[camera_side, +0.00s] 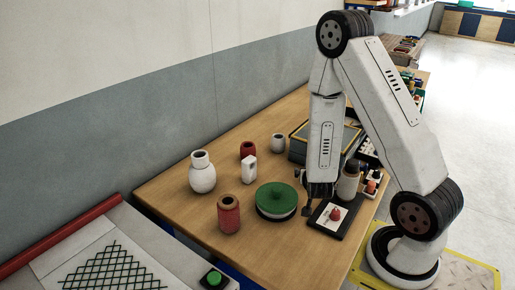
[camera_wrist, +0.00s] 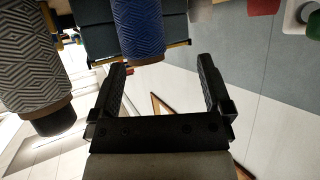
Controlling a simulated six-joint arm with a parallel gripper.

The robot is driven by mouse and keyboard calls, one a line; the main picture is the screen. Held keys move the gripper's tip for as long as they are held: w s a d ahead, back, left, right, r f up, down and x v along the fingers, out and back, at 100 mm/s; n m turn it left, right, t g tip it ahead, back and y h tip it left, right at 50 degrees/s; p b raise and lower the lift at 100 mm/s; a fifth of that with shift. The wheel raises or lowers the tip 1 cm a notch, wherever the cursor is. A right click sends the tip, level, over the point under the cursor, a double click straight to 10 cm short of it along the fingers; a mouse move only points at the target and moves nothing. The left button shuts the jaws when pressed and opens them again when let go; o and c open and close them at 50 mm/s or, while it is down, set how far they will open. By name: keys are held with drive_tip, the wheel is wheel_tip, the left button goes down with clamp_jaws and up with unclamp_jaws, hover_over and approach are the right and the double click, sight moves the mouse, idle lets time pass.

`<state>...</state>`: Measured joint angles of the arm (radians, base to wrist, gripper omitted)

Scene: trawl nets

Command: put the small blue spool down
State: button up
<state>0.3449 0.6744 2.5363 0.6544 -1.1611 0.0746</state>
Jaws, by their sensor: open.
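The small blue spool (camera_wrist: 138,30) shows at the top of the wrist view, with ribbed blue winding and a brownish rim. Its top edge is cut off by the frame. My gripper (camera_wrist: 161,70) is open, and its two dark fingers stand wide apart. The spool's rim lies just past the fingertips, nearer the left finger, with a gap visible; nothing is clamped. In the side view my gripper (camera_side: 308,198) is low over the table, and I cannot make out the blue spool there.
A large white-and-grey patterned spool (camera_wrist: 30,55) is beside the blue one. On the table (camera_side: 270,250) are a green-topped round drum (camera_side: 276,197), a panel with a red button (camera_side: 335,213), a red spool (camera_side: 229,215) and a white vase (camera_side: 202,177). The front table edge is clear.

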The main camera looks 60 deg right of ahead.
drive_tip(key=w+a+n+y, duration=0.1)
drive_tip(key=a, duration=0.1)
drive_tip(key=w+a+y, duration=0.1)
drive_tip(key=a, duration=0.1)
drive_tip(key=w+a+n+t+y, duration=0.1)
drive_tip(key=w+a+y, duration=0.1)
drive_tip(key=shift+a+r+n, duration=0.25)
drive_tip(key=shift+r+n, duration=0.05)
drive_tip(key=shift+r, duration=0.05)
drive_tip(key=a+n+y, duration=0.1)
drive_tip(key=a, duration=0.1)
drive_tip(key=a+n+y, duration=0.1)
drive_tip(key=w+a+r+y, duration=0.1)
drive_tip(key=a, duration=0.1)
drive_tip(key=shift+a+r+n, duration=0.1)
drive_tip(key=shift+a+n, duration=0.25)
drive_tip(key=shift+n, duration=0.05)
drive_tip(key=s+a+r+n+g+y, duration=0.3)
drive_tip(key=s+a+r+n+g, duration=0.2)
drive_tip(key=a, duration=0.4)
drive_tip(key=shift+s+n+y, duration=0.3)
drive_tip(key=shift+s+n, duration=0.4)
drive_tip(key=shift+n, duration=0.1)
